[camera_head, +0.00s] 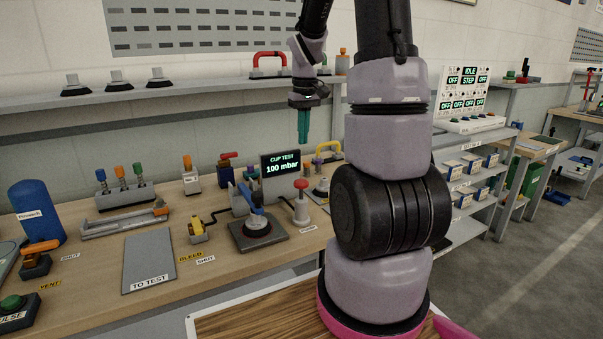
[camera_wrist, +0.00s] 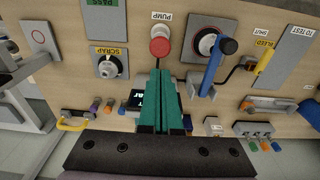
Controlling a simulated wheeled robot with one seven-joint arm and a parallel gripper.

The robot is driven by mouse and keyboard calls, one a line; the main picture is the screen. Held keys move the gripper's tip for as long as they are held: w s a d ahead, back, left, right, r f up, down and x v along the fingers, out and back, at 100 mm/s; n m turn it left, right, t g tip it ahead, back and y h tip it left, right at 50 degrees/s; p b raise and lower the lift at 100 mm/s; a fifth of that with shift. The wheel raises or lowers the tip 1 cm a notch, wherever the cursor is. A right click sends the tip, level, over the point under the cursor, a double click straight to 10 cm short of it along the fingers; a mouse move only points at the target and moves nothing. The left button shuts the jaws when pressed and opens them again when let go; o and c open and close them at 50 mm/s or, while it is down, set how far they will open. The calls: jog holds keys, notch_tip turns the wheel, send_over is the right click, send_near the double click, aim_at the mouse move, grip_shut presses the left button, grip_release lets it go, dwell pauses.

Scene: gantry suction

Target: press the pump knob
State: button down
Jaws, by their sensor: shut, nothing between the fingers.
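The pump knob (camera_head: 301,184) is a red round cap on a pale post, standing on the bench right of the cup test display (camera_head: 281,164), which reads 100 mbar. It also shows in the wrist view (camera_wrist: 160,46), beside the PUMP label (camera_wrist: 162,16). My gripper (camera_head: 303,141) has green fingers pointing down and hangs above the bench, apart from the knob. In the wrist view its fingertips (camera_wrist: 160,72) are together and empty, and the knob shows just beyond them. The knob's top is unobstructed.
The display stands close behind the knob. A yellow bleed lever (camera_head: 198,230) and a grey TO TEST plate (camera_head: 149,262) lie further left. A SCRAP plate (camera_wrist: 109,60) is beside the knob.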

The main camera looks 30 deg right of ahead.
aim_at(302, 182)
jog(key=f, duration=0.8)
jog(key=w+f, duration=0.1)
jog(key=f, duration=0.3)
jog(key=shift+f, duration=0.1)
notch_tip(302, 182, down, 3)
jog(key=shift+s+f, duration=0.2)
jog(key=shift+f, duration=0.1)
notch_tip(302, 182, up, 14)
jog(key=shift+s+r, duration=0.15)
jog(key=shift+s, duration=0.2)
